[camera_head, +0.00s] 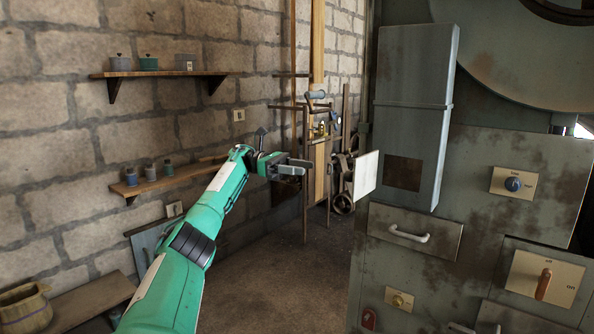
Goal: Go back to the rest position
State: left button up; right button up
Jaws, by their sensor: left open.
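My left arm comes up from the bottom of the head view in green and black. My left gripper (300,167) is at its far end, in front of a wooden and metal stand by the wall. Its jaws are open and I see nothing between them. It is held in the air, to the left of the grey engine cabinet (470,190). My right gripper does not show in this view.
Wall shelves (160,73) hold small pots on the left. A basket (24,309) sits at lower left. Floor (290,275) between is clear.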

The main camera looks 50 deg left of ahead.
pick_arm(q)
jog(key=shift+s+a, duration=0.2)
jog(key=shift+a, duration=0.15)
dwell(0.3)
